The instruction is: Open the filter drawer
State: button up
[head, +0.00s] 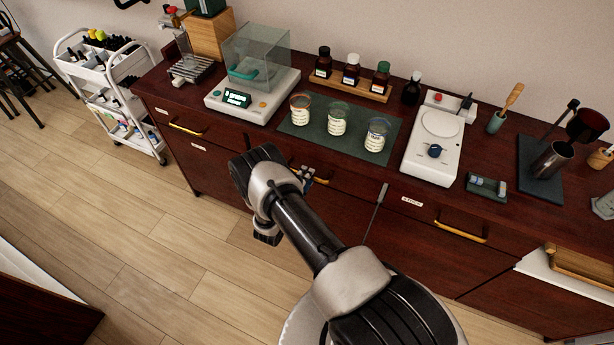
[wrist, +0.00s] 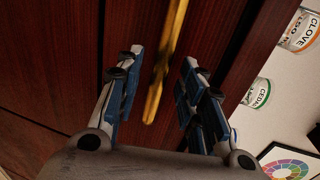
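My gripper (head: 309,177) is at the front of the middle drawer (head: 350,189), just below the counter edge. In the wrist view my gripper (wrist: 160,75) is open, with a finger on each side of a brass bar handle (wrist: 165,60). Gaps show between the handle and both fingers. The handle's right part shows beside the gripper in the head view (head: 335,182). The drawer looks shut. Its label is hidden or unreadable, so I cannot tell from text whether it is the filter drawer.
A left drawer (head: 185,122) and a right drawer (head: 440,222) have similar brass handles. Labelled cups (head: 338,119) stand on a dark green mat (head: 292,127) above. A thin grey rod (head: 377,208) stands near the drawer front.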

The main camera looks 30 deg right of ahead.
jog(key=shift+x, duration=1.05)
jog(key=shift+c, duration=0.6)
grip_shut()
